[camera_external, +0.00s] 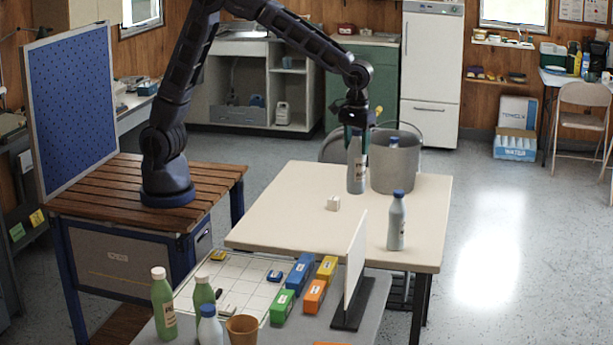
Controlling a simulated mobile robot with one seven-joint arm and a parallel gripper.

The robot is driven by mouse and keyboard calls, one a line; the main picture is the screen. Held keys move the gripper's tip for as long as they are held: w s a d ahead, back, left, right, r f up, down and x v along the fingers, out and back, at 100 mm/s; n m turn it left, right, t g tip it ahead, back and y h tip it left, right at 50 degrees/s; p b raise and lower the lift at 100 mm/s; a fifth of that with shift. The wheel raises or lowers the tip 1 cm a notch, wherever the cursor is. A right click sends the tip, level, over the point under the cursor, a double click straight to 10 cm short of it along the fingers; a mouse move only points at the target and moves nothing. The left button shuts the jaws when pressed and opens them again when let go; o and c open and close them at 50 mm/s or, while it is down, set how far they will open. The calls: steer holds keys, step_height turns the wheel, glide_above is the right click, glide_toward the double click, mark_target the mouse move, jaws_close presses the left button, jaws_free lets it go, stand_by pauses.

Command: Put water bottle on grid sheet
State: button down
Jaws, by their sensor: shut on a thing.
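My gripper (356,142) is over the far part of the cream table and shut on the upper part of a grey bottle (356,175) with a pale label. The bottle is upright; I cannot tell whether its base touches the tabletop. The grid sheet (238,272), white with thin dark lines, lies on the lower grey table at the front, left of and nearer than the held bottle. Another grey bottle with a blue cap (396,225) stands at the cream table's right side. A third (209,328) stands at the front edge of the picture.
A metal bucket (397,168) stands just right of the held bottle, with a blue-capped item (394,142) showing at it. A white upright panel (355,262), several coloured blocks (305,272), green bottles (163,305) and a brown cup (242,330) surround the sheet. A white cube (333,203) lies mid-table.

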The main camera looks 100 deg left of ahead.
steer(key=s+d+m, duration=0.3)
steer(key=s+d, duration=0.5)
steer(key=d, duration=0.6)
steer(key=s+d+m, duration=0.3)
steer(key=s+d, duration=0.4)
steer(key=d, duration=0.6)
steer(key=s+d+m, duration=0.3)
steer(key=s+d, duration=0.4)
steer(key=s, duration=0.5)
steer(key=s+d+m, duration=0.3)
steer(key=s+d, duration=0.5)
steer(key=s, duration=0.5)
step_height(320, 180, down, 20)
steer(key=shift+w+a+f, duration=0.15)
steer(key=shift+w, duration=0.05)
steer(key=shift+f, duration=0.1)
steer(key=c, duration=0.9)
jaws_free()
steer(key=shift+f, duration=0.1)
steer(key=o, duration=0.3)
